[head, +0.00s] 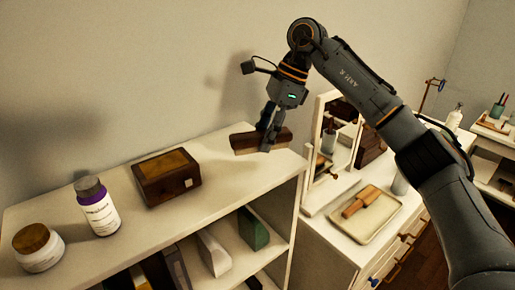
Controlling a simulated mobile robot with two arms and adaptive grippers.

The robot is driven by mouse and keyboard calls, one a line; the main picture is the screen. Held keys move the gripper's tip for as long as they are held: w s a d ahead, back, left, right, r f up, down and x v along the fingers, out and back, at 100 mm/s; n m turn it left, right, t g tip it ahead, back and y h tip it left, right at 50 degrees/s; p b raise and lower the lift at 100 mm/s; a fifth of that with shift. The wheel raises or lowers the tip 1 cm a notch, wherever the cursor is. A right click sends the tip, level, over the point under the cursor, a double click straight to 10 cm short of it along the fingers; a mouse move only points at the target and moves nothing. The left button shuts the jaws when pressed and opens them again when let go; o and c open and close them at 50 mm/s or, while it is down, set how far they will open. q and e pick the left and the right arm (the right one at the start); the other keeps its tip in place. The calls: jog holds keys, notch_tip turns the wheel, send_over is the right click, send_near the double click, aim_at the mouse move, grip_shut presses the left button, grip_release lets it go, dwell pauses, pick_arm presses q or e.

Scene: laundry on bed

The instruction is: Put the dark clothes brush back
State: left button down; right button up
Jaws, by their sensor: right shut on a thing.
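The dark clothes brush (247,141) is a brown block with a paler underside at the right end of the white shelf's top. My right gripper (268,138) points down and is shut on the brush near its right part. The brush is at or just above the shelf top (225,172); I cannot tell whether it touches. My left gripper is not in view.
A dark wooden box (166,177), a white bottle with a purple band (98,206) and a wooden-lidded jar (38,248) stand to the left on the shelf top. At right, a dresser holds a mirror (331,140) and a tray (372,226) with a brown-handled item.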

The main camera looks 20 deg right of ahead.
aim_at(258, 165)
jog(key=shift+w+a+f, duration=0.25)
jog(key=shift+a+f, duration=0.35)
jog(key=shift+f, duration=0.15)
notch_tip(258, 165, down, 3)
jog(key=shift+a+f+p, duration=0.15)
jog(key=shift+p, duration=0.4)
jog(key=shift+f, duration=0.2)
jog(key=o, duration=1)
jog(key=shift+r, duration=0.15)
jog(key=b+v, duration=0.2)
jog(key=v, duration=1)
